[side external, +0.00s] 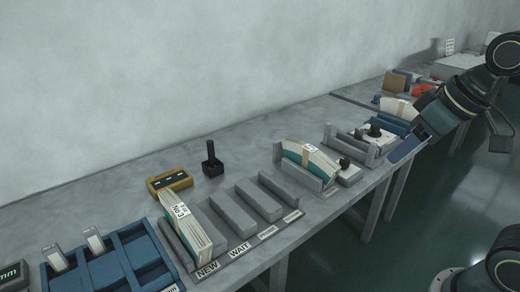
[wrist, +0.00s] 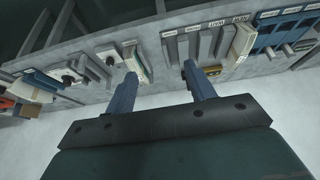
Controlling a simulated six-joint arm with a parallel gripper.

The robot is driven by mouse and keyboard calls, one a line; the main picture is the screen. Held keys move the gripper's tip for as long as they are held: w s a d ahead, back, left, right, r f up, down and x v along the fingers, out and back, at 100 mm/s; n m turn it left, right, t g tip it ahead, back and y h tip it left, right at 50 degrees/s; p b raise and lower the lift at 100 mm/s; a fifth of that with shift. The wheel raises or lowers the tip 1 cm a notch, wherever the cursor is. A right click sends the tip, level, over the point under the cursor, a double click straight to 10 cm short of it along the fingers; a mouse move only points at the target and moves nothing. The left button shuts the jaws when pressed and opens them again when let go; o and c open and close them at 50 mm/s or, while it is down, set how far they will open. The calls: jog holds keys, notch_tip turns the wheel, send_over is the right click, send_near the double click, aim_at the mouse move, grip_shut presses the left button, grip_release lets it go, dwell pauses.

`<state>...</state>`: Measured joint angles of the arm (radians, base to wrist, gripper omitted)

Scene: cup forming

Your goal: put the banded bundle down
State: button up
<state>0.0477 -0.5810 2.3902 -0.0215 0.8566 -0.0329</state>
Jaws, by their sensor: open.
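A banded bundle (side external: 308,158) of cream and teal sheets, with a tan band and a white label, stands in a grey holder on the bench. In the wrist view the same bundle (wrist: 136,62) shows just beyond the left fingertip. Another banded cream and teal bundle (side external: 399,107) is farther along the bench. A cream bundle (side external: 184,226) labelled No 3 leans in the slot marked NEW. My gripper (side external: 402,151) is open and empty at the bench's front edge, right of the nearer banded bundle. Its spread fingers (wrist: 160,73) show in the wrist view.
Empty grey slots (side external: 247,208) stand beside the NEW slot. A blue tray (side external: 110,262) is at the left front. A yellow-framed display (side external: 169,182) and a black stamp (side external: 212,158) stand behind the slots. Small black-knobbed fixtures (side external: 375,131) stand near my gripper.

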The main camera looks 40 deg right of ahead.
jog(key=s, duration=0.1)
jog(key=s+f, duration=0.1)
jog(key=s, duration=0.2)
jog(key=shift+s+a+f, duration=0.25)
jog(key=shift+s+a, duration=0.1)
jog(key=shift+o, duration=0.3)
dwell(1.3)
